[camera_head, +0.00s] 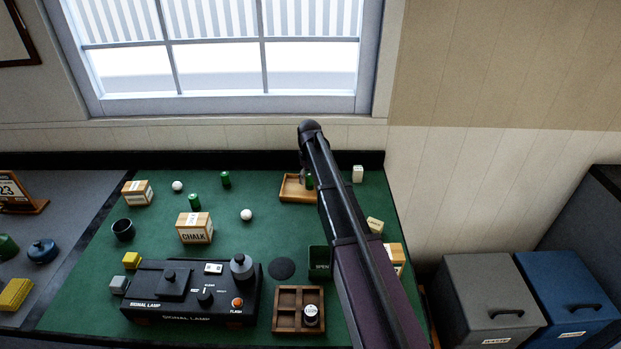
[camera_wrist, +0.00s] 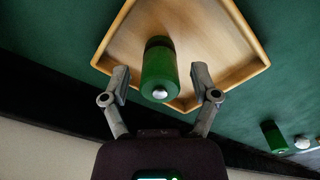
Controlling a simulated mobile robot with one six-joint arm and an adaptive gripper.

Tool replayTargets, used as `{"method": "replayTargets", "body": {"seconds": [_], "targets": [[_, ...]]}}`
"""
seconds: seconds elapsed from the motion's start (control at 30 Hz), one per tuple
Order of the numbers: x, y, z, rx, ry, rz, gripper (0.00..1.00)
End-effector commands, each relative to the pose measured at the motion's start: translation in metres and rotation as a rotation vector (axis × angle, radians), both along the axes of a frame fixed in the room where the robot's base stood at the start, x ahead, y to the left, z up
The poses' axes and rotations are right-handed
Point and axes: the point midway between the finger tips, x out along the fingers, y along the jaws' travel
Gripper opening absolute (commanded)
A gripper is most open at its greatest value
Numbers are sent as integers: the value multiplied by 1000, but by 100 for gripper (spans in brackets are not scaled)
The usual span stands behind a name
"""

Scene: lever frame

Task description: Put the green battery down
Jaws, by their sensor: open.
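A green battery (camera_wrist: 158,76) is in the wooden tray (camera_wrist: 245,30) in the wrist view, its silver-tipped end toward the camera; it looks upright. My gripper (camera_wrist: 161,88) is open, with one finger on each side of the battery and visible gaps between. In the head view the tray (camera_head: 288,196) is at the back of the green mat, and the battery (camera_head: 309,181) shows partly behind my arm. My fingertips are mostly hidden there. Two more green batteries (camera_head: 226,179) (camera_head: 195,202) stand on the mat to the left.
White balls (camera_head: 246,215), a chalk box (camera_head: 194,228) and a dark cup (camera_head: 123,230) are on the mat. A signal lamp box (camera_head: 190,295) and a divided wooden box (camera_head: 287,325) are at the front. Small blocks (camera_head: 375,225) lie right of my arm. A window is behind.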

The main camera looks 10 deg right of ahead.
Motion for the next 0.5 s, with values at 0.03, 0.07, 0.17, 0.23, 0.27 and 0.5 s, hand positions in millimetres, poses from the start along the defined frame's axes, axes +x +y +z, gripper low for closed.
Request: {"method": "replayTargets", "body": {"seconds": [0.03, 0.07, 0.17, 0.23, 0.27, 0.5], "targets": [[0, 0, 6, 0, 0, 0, 78], [0, 0, 7, 0, 0, 0, 78], [0, 0, 15, 0, 0, 0, 78], [0, 0, 21, 0, 0, 0, 78], [0, 0, 23, 0, 0, 0, 78], [0, 0, 43, 0, 0, 0, 78]]}}
